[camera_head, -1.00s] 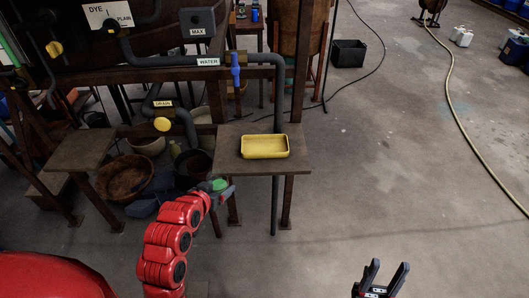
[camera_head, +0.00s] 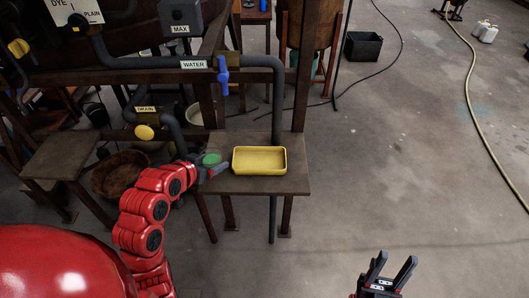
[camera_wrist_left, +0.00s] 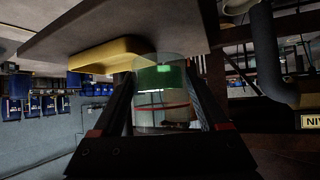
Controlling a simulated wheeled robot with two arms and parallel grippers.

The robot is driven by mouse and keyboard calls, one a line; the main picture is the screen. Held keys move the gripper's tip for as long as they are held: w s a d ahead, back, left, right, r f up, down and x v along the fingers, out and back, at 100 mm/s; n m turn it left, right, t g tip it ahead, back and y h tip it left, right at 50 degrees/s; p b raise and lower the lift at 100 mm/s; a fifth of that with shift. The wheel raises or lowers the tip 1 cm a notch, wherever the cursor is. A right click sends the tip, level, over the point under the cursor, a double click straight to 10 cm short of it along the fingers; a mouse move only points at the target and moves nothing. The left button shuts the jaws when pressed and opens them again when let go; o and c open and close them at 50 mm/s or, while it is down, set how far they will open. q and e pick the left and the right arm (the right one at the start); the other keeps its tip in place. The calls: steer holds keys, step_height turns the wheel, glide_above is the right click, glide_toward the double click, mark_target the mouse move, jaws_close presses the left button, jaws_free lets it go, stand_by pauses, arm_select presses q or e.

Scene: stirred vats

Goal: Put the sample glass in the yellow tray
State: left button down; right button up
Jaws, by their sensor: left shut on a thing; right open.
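The yellow tray (camera_head: 259,160) lies on a small brown table (camera_head: 285,184) in the head view. My left gripper (camera_head: 214,167) is just left of the tray, at the table's left edge. It is shut on the sample glass, whose green content (camera_head: 211,159) shows between the fingers. In the left wrist view the clear glass (camera_wrist_left: 160,92) with green inside and a red line stands between the fingers, with the tray (camera_wrist_left: 110,53) beyond it. My right gripper (camera_head: 388,272) is open and empty over the floor at the lower right.
A post and the grey water pipe (camera_head: 260,62) with a blue valve handle (camera_head: 222,75) stand behind the table. A yellow drain knob (camera_head: 144,132) is left of it. A lower side table (camera_head: 65,157) is at the left. The floor at right is mostly clear.

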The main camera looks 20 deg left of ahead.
arm_select(q)
steer(key=w+d+p, duration=0.1)
steer(key=w+d, duration=0.2)
steer(key=w+d+p, duration=0.1)
steer(key=w+d, duration=0.2)
steer(key=d, duration=0.1)
steer(key=w+d+f+p, duration=0.1)
steer(key=w+d, duration=0.3)
steer(key=shift+d, duration=0.1)
step_height(320, 180, down, 3)
steer(key=shift+r+p, duration=0.1)
steer(key=shift+p, duration=0.8)
steer(key=shift+f, duration=0.35)
steer(key=shift+f, duration=0.1)
steer(key=shift+f, duration=0.15)
steer(key=shift+c, duration=0.9)
jaws_free()
